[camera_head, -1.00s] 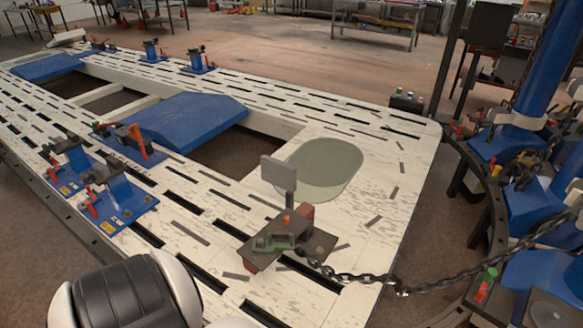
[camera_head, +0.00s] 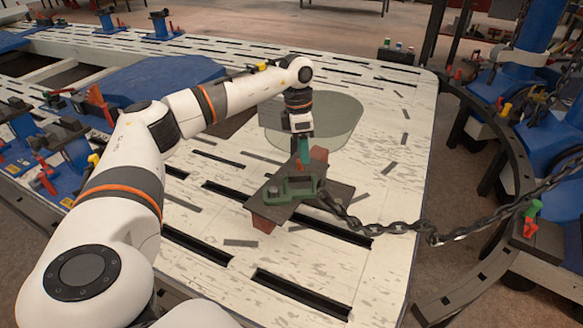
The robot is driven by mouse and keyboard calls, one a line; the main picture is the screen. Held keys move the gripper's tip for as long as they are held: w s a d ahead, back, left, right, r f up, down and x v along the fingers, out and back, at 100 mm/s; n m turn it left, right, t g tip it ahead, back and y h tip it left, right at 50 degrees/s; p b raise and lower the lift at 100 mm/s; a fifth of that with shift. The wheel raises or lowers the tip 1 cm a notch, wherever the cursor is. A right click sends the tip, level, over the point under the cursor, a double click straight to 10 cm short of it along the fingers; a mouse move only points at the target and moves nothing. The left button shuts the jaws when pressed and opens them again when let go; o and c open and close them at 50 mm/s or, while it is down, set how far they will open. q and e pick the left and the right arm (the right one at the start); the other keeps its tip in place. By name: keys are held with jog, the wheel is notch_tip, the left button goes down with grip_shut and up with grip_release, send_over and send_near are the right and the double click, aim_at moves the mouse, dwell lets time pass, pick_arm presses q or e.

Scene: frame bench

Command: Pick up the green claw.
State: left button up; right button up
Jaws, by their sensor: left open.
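The green claw (camera_head: 297,189) lies on a dark plate (camera_head: 327,190) on the white slotted frame bench. A dark chain (camera_head: 400,227) runs from the claw to the right. My left arm reaches in from the left and bends down, so that its gripper (camera_head: 303,158) points at the bench just above and behind the claw. The gripper is open; its fingers are small in this view, and I cannot tell whether they touch anything. No grip on the claw shows. My right gripper is not in view.
A blue post with a curved dark rail (camera_head: 502,150) stands at the right. The bench's front right (camera_head: 375,275) is mostly clear.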

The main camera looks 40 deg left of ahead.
pick_arm(q)
jog(key=s+a+y, duration=0.1)
jog(key=s+a, duration=0.1)
jog(key=a, duration=0.1)
jog(key=b, duration=0.2)
send_over(291, 173)
jog(key=s, duration=0.1)
notch_tip(291, 173, down, 5)
jog(key=shift+d+f, duration=0.1)
jog(key=f, duration=0.5)
jog(key=shift+w+f+b, duration=0.2)
jog(key=shift+w+b, duration=0.2)
jog(key=shift+f, duration=0.2)
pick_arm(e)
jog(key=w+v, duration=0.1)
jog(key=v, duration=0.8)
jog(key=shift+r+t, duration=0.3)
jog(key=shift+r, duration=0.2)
pick_arm(q)
jog(key=shift+c, duration=0.4)
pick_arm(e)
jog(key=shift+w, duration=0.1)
pick_arm(q)
grip_shut()
jog(key=shift+r, duration=0.1)
